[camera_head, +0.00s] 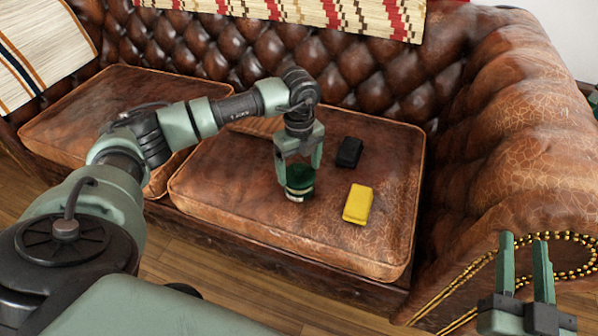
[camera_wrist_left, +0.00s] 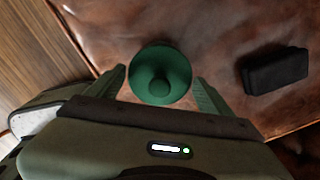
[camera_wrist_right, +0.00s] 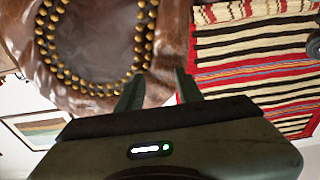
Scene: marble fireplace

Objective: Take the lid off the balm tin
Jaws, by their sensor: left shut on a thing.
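The balm tin (camera_head: 297,194) is a small round green container with a pale gold band, upright at the sofa seat cushion. Its green lid (camera_wrist_left: 158,75) has a round knob and faces the left wrist camera. My left gripper (camera_head: 299,170) points down from above, with a finger on either side of the lid, shut on it. In the head view the fingers partly hide the lid, and I cannot tell whether lid and tin are apart. My right gripper (camera_head: 525,262) is open and empty, at the lower right near the sofa arm.
A black block (camera_head: 349,152) and a yellow block (camera_head: 357,204) lie on the cushion (camera_head: 235,190) right of the tin. The tufted backrest (camera_head: 270,50) rises behind.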

